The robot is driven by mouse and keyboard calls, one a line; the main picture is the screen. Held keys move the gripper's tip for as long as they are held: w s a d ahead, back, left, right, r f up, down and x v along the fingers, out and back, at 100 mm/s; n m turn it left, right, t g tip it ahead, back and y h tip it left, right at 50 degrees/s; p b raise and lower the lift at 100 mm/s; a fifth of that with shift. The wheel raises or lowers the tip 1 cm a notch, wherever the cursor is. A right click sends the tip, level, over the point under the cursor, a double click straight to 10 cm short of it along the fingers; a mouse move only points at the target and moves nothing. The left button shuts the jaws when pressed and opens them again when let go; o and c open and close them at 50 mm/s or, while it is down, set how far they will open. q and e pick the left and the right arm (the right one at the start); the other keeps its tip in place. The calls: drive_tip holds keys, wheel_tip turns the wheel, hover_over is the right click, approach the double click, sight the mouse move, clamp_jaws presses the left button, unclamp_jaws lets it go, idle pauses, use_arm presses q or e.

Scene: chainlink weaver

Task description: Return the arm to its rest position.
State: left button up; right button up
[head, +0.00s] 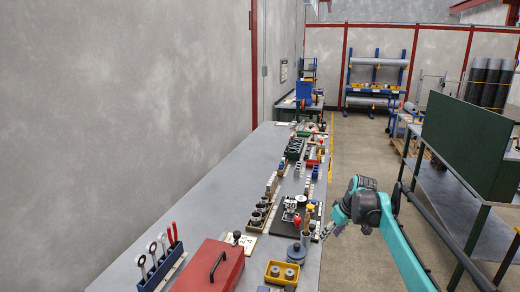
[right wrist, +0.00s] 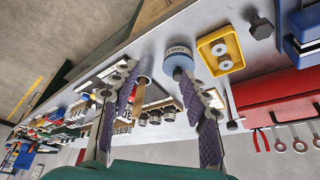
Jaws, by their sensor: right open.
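My right arm, teal and dark grey, comes in from the lower right in the head view. My right gripper (head: 329,231) is at the right edge of the long grey workbench (head: 200,205), beside a cup of tools with red and yellow handles (head: 307,222). In the right wrist view, my right gripper (right wrist: 165,95) has its two fingers spread wide with nothing held between them. The bench and its parts lie beyond the fingers. My left gripper is not in view.
A red toolbox (head: 210,268), a yellow tray with rings (head: 282,272) and a blue wrench rack (head: 158,270) stand at the bench's near end. Several small parts line its right edge. A green-panelled bench (head: 465,140) stands at right. The floor (head: 352,150) between is clear.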

drive_tip(key=s+a+r+m+t+h, duration=0.1)
drive_tip(key=s+a+r, duration=0.1)
drive_tip(key=s, duration=0.7)
drive_tip(key=s+a+r+m, duration=0.2)
drive_tip(key=s+a+r, duration=0.1)
drive_tip(key=s, duration=0.7)
drive_tip(key=s+f, duration=0.3)
drive_tip(key=s, duration=0.3)
drive_tip(key=s+a+f+m+t, duration=0.1)
drive_tip(key=s+f, duration=0.3)
drive_tip(key=s, duration=0.3)
drive_tip(key=s+f+m+t+h, duration=0.1)
drive_tip(key=s+f, duration=0.2)
drive_tip(key=s, duration=0.4)
drive_tip(key=shift+a+f, duration=0.3)
drive_tip(key=shift+a, duration=0.1)
drive_tip(key=shift+s, duration=0.1)
